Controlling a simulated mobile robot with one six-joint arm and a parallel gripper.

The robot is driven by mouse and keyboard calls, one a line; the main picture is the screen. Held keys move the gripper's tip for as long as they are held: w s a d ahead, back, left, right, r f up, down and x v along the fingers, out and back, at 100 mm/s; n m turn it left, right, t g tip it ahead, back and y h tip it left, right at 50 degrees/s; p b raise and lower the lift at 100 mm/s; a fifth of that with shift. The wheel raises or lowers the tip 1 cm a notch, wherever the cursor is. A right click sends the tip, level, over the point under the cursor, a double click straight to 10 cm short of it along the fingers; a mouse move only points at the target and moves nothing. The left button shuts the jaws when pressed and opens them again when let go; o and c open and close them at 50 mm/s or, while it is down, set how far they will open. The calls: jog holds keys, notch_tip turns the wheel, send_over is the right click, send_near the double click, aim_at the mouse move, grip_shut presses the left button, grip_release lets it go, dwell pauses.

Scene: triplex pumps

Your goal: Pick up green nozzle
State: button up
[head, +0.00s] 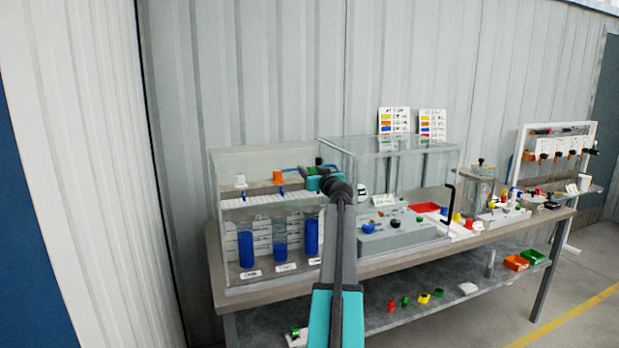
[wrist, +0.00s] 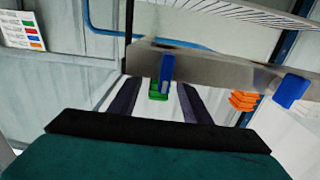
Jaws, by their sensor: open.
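The green nozzle (wrist: 155,94) shows in the wrist view behind a bar, partly hidden by a blue lever (wrist: 167,68). My gripper (wrist: 158,92) is open, with its two dark fingers to the left and right of the nozzle in the picture. I see no contact, and the depth between fingers and nozzle is hard to tell. In the head view my gripper (head: 317,172) is at the upper right of the tank stand, and my arm hides much of that spot.
An orange nozzle (wrist: 243,100) is to the right, near another blue lever (wrist: 291,90). A white nozzle (head: 240,180) stands farther left. Blue-filled cylinders (head: 246,246) stand below. A clear glass case (head: 400,160) is close to the arm's right. Small coloured parts (head: 424,298) lie on the lower shelf.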

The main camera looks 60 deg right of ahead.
aim_at(312, 167)
grip_shut()
jog(key=shift+r+b, duration=0.55)
jog(key=shift+r, duration=1.05)
jog(key=shift+s+a+r, duration=0.15)
jog(key=shift+s, duration=0.05)
jog(key=d+r+b+v, duration=0.1)
jog(key=b+v, duration=0.2)
jog(key=v, duration=1.2)
jog(key=shift+s+r+b, duration=0.3)
jog(key=shift+s, duration=0.3)
jog(key=shift+a, duration=0.1)
jog(key=shift+s, duration=0.1)
